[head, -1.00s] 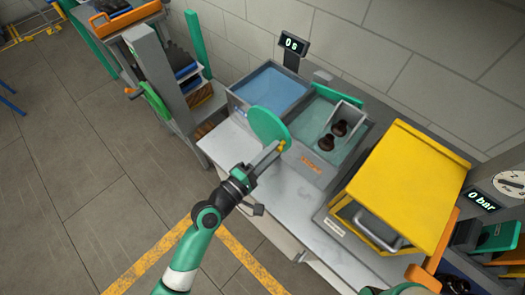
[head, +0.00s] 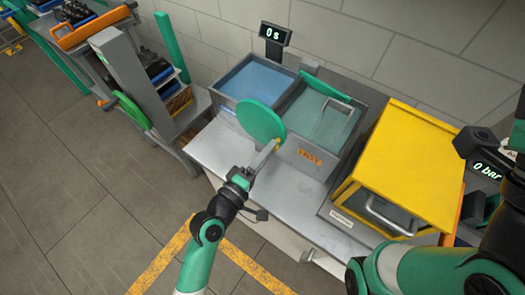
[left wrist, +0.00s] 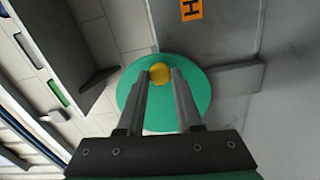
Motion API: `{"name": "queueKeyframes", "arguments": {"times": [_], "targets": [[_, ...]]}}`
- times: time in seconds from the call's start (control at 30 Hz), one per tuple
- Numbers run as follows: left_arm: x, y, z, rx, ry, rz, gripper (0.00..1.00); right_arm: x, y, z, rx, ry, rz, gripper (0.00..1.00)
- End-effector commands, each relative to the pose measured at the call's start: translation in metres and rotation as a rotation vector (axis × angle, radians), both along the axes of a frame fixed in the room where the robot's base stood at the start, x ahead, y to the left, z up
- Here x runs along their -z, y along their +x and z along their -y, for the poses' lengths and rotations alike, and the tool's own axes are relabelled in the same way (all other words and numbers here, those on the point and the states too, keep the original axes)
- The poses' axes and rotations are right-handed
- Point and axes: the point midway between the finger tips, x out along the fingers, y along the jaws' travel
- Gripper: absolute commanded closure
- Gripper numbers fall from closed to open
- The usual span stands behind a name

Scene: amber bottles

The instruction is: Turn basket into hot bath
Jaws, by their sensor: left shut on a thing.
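The hot bath (head: 300,153) is the right one of two grey basins and bears an orange HOT label. A thin grey handle-like frame (head: 340,104) shows at its right side, above the greenish water. The rest of the basket and any bottles in it are not clear to see. A green disc (head: 259,120) with a yellow knob (head: 277,146) stands at the bath's front left. My left gripper (head: 272,150) is shut on the yellow knob, which shows between its fingers in the left wrist view (left wrist: 160,72). My right arm is at lower right, its gripper out of view.
The blue-water basin (head: 262,82) is left of the hot bath. A timer (head: 274,33) behind it reads 0 s. A yellow-lidded box (head: 410,160) stands to the right. A shelf rack (head: 128,75) stands at the left.

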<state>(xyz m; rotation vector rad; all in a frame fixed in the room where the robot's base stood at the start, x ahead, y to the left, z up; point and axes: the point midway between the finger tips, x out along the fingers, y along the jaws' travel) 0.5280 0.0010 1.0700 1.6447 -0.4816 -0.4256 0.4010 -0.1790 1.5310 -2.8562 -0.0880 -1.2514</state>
Motion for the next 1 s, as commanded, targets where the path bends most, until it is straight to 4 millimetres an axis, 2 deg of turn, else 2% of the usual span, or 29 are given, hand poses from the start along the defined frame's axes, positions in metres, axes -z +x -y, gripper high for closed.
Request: {"name": "queueKeyframes", "arguments": {"times": [0.33, 0.37, 0.5, 0.83, 1.0], "targets": [[0.002, 0.000, 0.000, 0.001, 0.002, -0.004, 1.00, 0.000, 0.000, 0.000, 0.000, 0.000, 0.000, 0.50], [0.002, 0.000, 0.000, 0.001, 0.001, -0.004, 0.64, 0.000, 0.000, 0.000, 0.000, 0.000, 0.000, 0.50], [0.001, 0.000, 0.000, 0.001, 0.002, -0.003, 0.39, 0.000, 0.000, 0.000, 0.000, 0.000, 0.000, 0.50], [0.000, -0.001, -0.001, 0.001, 0.001, -0.001, 0.37, 0.000, 0.000, 0.000, 0.000, 0.000, 0.000, 0.50], [0.000, -0.019, -0.013, 0.000, 0.000, -0.002, 0.37, -0.005, 0.000, 0.000, 0.000, 0.000, 0.000, 0.50]]}}
